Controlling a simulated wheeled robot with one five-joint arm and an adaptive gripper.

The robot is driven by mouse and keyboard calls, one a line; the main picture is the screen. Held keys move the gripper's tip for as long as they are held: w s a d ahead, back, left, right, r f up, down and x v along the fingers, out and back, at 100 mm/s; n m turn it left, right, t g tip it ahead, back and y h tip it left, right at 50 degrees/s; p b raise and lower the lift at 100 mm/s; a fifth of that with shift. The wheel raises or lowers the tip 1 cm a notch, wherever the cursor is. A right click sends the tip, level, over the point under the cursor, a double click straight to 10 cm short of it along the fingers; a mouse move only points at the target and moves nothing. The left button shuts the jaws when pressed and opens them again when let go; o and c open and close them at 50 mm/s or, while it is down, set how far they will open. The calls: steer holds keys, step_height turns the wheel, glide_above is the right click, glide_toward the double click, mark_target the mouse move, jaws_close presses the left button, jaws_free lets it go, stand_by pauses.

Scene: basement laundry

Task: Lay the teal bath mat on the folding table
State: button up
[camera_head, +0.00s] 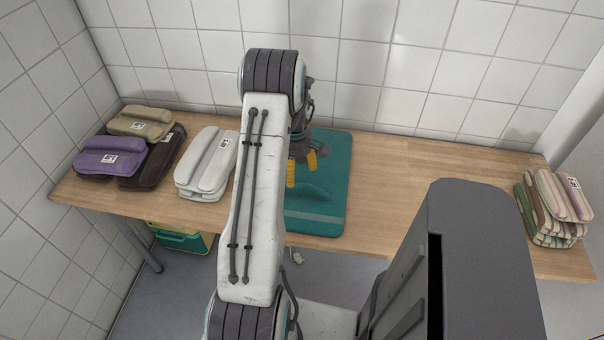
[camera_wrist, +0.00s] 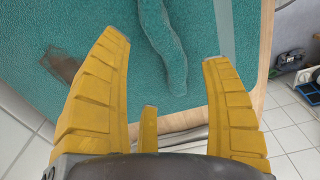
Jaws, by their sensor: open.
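The teal bath mat (camera_head: 318,213) lies flat on the wooden folding table (camera_head: 400,190), with a raised fold or ridge (camera_wrist: 165,45) near its middle. My arm hides its left part in the head view. My gripper (camera_head: 302,172) is over the mat, its yellow fingers pointing down. In the wrist view my gripper (camera_wrist: 165,70) is open, its fingers spread on either side of the ridge with nothing between them. The mat (camera_wrist: 100,25) fills much of that view. I cannot tell whether the fingertips touch the mat.
Purple (camera_head: 108,158), tan (camera_head: 140,122) and dark brown (camera_head: 152,172) folded textiles lie at the table's left end. A white folded stack (camera_head: 208,165) sits left of my arm. Striped folded textiles (camera_head: 555,210) sit at the right end. Tiled walls enclose the back and left.

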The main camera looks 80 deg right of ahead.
mark_target(295, 185)
steer(key=shift+f+n, duration=0.2)
steer(key=shift+n, duration=0.3)
steer(key=shift+f, duration=0.3)
steer(key=shift+w+a+f+p, duration=0.1)
steer(key=shift+f+p, duration=0.3)
steer(key=shift+f, duration=1.2)
steer(key=shift+a+f+p, duration=0.1)
steer(key=shift+f+p, duration=0.25)
steer(key=shift+f, duration=1.25)
steer(key=shift+d, duration=0.1)
steer(key=c, duration=1.4)
